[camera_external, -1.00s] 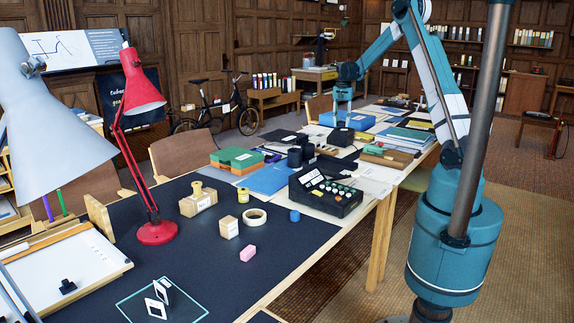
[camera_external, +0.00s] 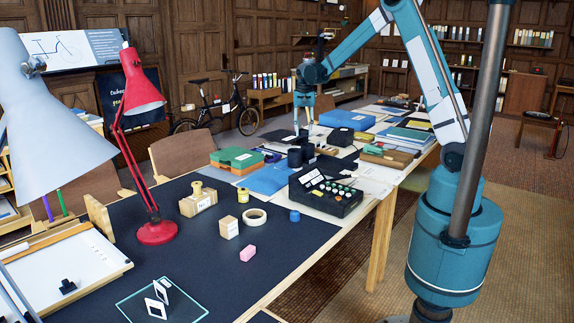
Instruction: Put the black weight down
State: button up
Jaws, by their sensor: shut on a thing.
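My gripper (camera_external: 303,128) hangs fingers down over the far middle of the long table, left of the large blue box. It is shut on a small dark thing at its fingertips, which I take to be the black weight (camera_external: 303,135). The weight is small here and blends with the dark objects behind and below it. I cannot tell whether it touches anything under it.
Black cylinders (camera_external: 294,157) stand just below my gripper. A black box (camera_external: 341,137), a blue box (camera_external: 346,119), a black control box (camera_external: 325,190) and a green-topped orange box (camera_external: 235,158) crowd around. The near dark board (camera_external: 200,255) has free room.

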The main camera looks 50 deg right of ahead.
jog(key=s+a+n, duration=0.2)
jog(key=s+a, duration=0.1)
jog(key=a, duration=1)
jog(key=s+a+n, duration=0.2)
jog(key=s+a, duration=0.2)
jog(key=a, duration=0.8)
jog(key=s+a+n, duration=0.1)
jog(key=s+a, duration=0.2)
jog(key=a, duration=1)
jog(key=s+a+f+n, duration=0.1)
jog(key=s+a+n, duration=0.5)
jog(key=s+a, duration=1.9)
jog(key=f, duration=0.1)
jog(key=s+d+f, duration=0.1)
jog(key=f, duration=0.3)
jog(key=shift+s+d+f, duration=0.1)
jog(key=shift+s+d, duration=0.05)
jog(key=shift+d, duration=0.05)
jog(key=shift+f+b, duration=0.9)
jog(key=shift+f, duration=2.2)
jog(key=shift+f, duration=0.1)
